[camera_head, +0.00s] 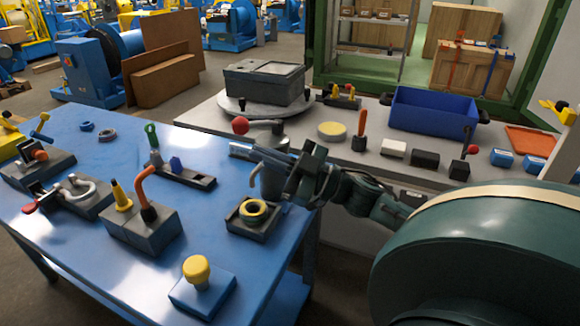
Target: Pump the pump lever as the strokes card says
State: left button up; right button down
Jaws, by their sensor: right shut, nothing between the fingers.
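A lever with a red ball knob (240,125) sticks out to the left from a grey body (268,130) on the grey counter; it looks like the pump lever, but I cannot be sure. My right gripper (243,160) is just below and in front of it, over the right edge of the blue table. Its fingers point left, and it is shut with nothing held. It looks apart from the knob, though depth is hard to judge. My arm hides part of the counter's front. I cannot make out a strokes card. My left gripper is out of view.
The blue table (130,262) bears a block with an orange bent handle (146,186), a yellow ring in a holder (253,212) and a yellow knob on a blue base (197,271). A turntable with a grey case (263,82) and a blue bin (432,112) stand behind.

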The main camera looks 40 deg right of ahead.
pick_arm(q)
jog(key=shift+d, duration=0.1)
pick_arm(e)
jog(key=shift+v, duration=2.45)
jog(key=shift+s+a+r, duration=0.1)
jog(key=shift+s+a, duration=0.05)
